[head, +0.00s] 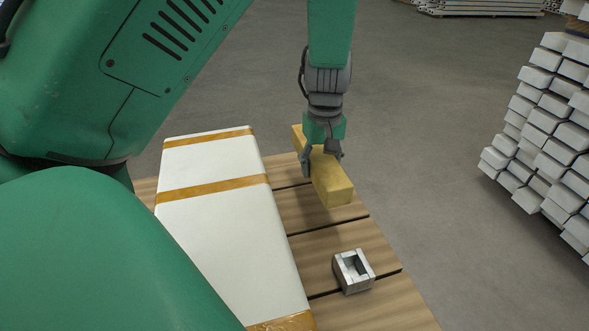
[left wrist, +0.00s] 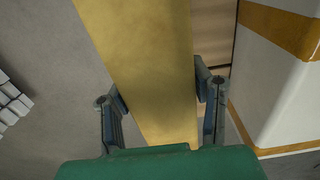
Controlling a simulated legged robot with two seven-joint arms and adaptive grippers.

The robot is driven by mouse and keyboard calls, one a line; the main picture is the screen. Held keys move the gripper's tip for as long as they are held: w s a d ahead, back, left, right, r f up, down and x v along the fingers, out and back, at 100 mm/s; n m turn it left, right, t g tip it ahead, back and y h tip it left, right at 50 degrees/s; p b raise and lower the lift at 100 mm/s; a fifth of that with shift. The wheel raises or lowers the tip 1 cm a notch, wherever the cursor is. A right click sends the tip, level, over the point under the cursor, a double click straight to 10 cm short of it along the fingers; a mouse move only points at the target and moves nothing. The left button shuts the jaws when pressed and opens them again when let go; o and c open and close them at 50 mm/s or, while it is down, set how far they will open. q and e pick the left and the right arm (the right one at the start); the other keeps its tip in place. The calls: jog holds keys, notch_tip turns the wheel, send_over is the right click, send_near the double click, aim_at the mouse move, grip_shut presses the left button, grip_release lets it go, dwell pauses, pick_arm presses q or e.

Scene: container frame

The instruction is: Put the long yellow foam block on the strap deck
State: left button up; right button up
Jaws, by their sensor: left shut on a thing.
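The long yellow foam block (head: 332,182) is in the grip of my left gripper (head: 321,160), whose fingers sit on either side of it near its middle. In the left wrist view the block (left wrist: 140,60) runs lengthwise between the fingers (left wrist: 160,95). It lies level over the right part of a slatted wooden surface (head: 310,212); I cannot tell how large any gap below it is. A long white box (head: 215,225) with tan strap-like bands lies left of the block, apart from it. I cannot tell which of these is called the strap deck. My right gripper is not in view.
A small grey metal block with a square hollow (head: 353,271) stands on the slats nearer to me. The white box also shows in the left wrist view (left wrist: 275,80). A stack of pale bars (head: 548,130) stands at the right, beyond open grey floor (head: 430,130).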

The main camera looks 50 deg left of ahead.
pick_arm(q)
jog(key=b, duration=0.2)
send_over(316, 203)
notch_tip(316, 203, down, 7)
jog(key=shift+w+a+r, duration=0.1)
notch_tip(316, 203, down, 3)
jog(key=shift+r+b, duration=0.1)
jog(key=shift+b, duration=0.65)
jog(key=shift+d+r, duration=0.15)
jog(key=shift+d, duration=0.1)
jog(key=o, duration=0.9)
jog(key=shift+a+f, duration=0.15)
jog(key=shift+f, duration=0.05)
jog(key=shift+o, duration=0.2)
notch_tip(316, 203, up, 12)
jog(key=p, duration=0.4)
jog(key=shift+r, duration=0.15)
